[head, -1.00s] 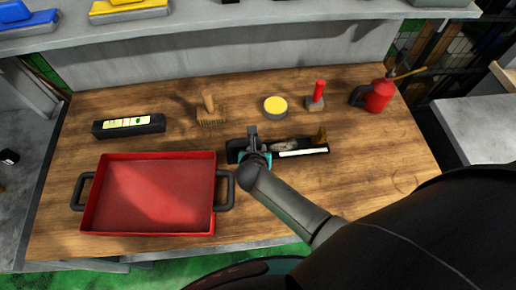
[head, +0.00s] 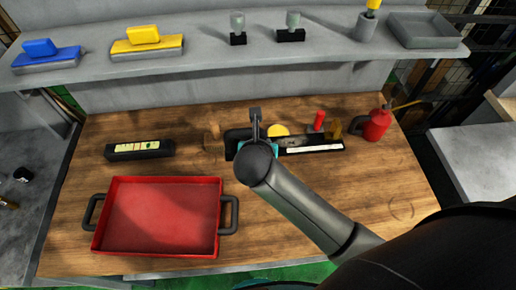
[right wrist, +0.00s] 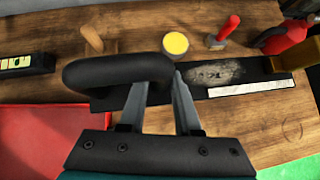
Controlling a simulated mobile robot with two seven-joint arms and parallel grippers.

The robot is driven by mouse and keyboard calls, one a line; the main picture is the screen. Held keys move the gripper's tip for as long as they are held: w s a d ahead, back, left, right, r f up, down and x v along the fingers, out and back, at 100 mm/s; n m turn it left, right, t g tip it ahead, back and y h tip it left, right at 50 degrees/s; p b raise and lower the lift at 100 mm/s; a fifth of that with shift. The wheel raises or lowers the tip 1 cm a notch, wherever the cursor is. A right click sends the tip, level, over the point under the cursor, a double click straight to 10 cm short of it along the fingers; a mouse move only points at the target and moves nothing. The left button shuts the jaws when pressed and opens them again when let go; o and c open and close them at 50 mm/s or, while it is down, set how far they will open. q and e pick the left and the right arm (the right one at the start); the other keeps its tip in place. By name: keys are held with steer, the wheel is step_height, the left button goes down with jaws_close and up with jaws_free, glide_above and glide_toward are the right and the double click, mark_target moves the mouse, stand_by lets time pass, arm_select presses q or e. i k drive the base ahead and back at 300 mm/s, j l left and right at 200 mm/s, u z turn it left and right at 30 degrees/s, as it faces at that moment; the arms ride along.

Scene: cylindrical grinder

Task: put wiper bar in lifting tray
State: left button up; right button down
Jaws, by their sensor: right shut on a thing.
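The wiper bar (head: 312,141) is a long black bar with a dark loop handle at its left end, a grey smear, a white strip and a brass-coloured block at its right end. My right gripper (head: 256,130) is shut on the handle and holds the bar above the table. The right wrist view shows the bar (right wrist: 235,75) with the gripper's fingers (right wrist: 160,88) at its handle. The lifting tray (head: 160,252) is red, empty, with two black side handles, at the front left of the table. It partly shows in the wrist view (right wrist: 40,135). My left gripper is out of view.
A black level-like block (head: 140,150) lies behind the tray. A wooden-handled brush (head: 211,143), a yellow-lidded tin (head: 278,130), a red-handled tool (head: 319,121) and a red oil can (head: 376,124) stand behind. A grey shelf (head: 200,62) runs above the back.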

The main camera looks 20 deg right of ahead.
mark_target(166, 201)
steer(key=j, duration=0.55)
steer(key=i+j, duration=0.1)
steer(key=j, duration=0.4)
steer(key=j+u, duration=0.1)
steer(key=j, duration=0.45)
steer(key=i, duration=0.05)
